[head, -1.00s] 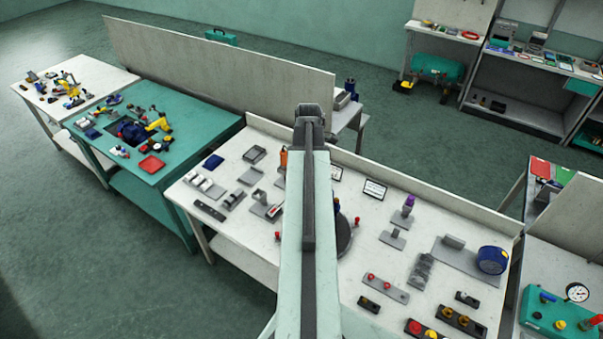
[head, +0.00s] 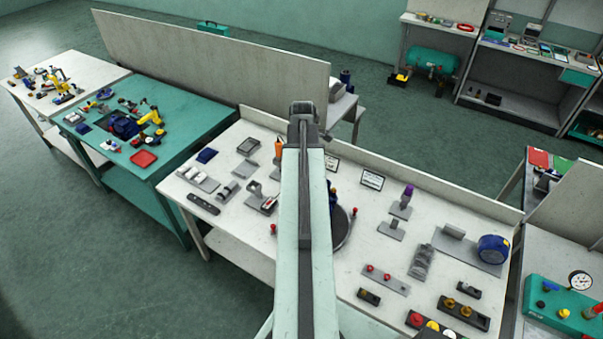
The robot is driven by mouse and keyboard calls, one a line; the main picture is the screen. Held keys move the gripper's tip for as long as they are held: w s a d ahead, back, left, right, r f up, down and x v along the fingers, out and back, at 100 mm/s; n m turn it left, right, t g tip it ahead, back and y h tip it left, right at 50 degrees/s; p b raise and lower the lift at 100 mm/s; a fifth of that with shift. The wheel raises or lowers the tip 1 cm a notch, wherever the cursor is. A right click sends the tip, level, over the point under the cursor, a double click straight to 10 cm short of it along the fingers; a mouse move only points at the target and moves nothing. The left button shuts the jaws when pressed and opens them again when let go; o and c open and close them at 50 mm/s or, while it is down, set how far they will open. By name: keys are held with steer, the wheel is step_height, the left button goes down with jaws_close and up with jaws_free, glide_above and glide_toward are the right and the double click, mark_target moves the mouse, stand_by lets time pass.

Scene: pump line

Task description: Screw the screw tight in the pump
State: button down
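My gripper cannot be seen; my raised arm fills the middle of the head view and hides what lies behind it. On the white workbench (head: 360,268), a blue part (head: 332,197) shows just right of my arm, at a dark round plate (head: 343,232). Most of both is hidden, and I cannot tell whether the blue part is the pump. A blue round unit (head: 494,249) with a yellow spot sits on a grey plate at the bench's right end. I cannot make out the screw.
Red-knobbed pins (head: 354,211) stand by the round plate. A low back wall (head: 440,188) edges the bench. A green table (head: 190,122) stands left, a gauge box (head: 560,305) right.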

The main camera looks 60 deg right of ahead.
steer(key=shift+f+b, duration=1.1)
steer(key=shift+b, duration=0.05)
stand_by(3.1)
steer(key=shift+r, duration=0.15)
step_height(320, 180, up, 6)
steer(key=p, duration=0.6)
stand_by(0.4)
